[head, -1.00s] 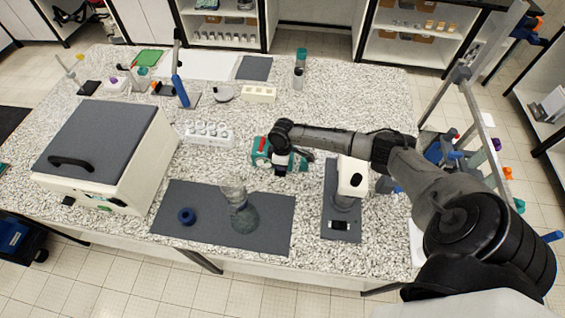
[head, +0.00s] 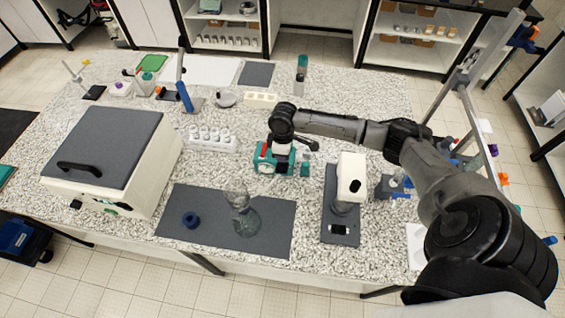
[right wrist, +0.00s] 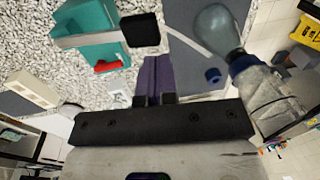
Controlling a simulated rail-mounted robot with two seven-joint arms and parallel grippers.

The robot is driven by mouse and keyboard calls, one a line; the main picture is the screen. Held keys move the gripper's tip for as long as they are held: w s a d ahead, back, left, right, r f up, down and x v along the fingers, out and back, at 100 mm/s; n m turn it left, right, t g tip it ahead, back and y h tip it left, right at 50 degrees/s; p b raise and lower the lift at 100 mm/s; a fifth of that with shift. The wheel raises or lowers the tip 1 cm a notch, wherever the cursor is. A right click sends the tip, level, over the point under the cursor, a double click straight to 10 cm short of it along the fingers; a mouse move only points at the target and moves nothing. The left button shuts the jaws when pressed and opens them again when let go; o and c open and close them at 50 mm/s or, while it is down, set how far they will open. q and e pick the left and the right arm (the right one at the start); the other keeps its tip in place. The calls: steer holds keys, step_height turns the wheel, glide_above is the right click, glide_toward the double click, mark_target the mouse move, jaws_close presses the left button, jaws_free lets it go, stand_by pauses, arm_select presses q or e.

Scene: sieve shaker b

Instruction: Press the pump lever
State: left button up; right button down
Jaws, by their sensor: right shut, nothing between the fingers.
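The teal pump (head: 289,167) with a red part stands mid-table in the head view, partly hidden behind my right gripper. In the right wrist view the pump (right wrist: 95,22) is at upper left, with a grey lever bar (right wrist: 88,38) ending in a black pad (right wrist: 140,30). My right gripper (head: 283,150) is over the pump, pointing down. In the right wrist view its purple fingers (right wrist: 157,62) are together and empty, their tips close to the black pad. I cannot tell whether they touch it. My left gripper is not in view.
A dark mat (head: 180,228) in front holds a glass flask (head: 240,212) and a blue ring (head: 190,219). A white instrument (head: 350,180) stands right of the pump. A large grey-lidded box (head: 100,150) is at left. A white rack (head: 212,138) lies left of the pump.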

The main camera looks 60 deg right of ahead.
steer(key=shift+r, duration=0.95)
steer(key=shift+a, duration=0.1)
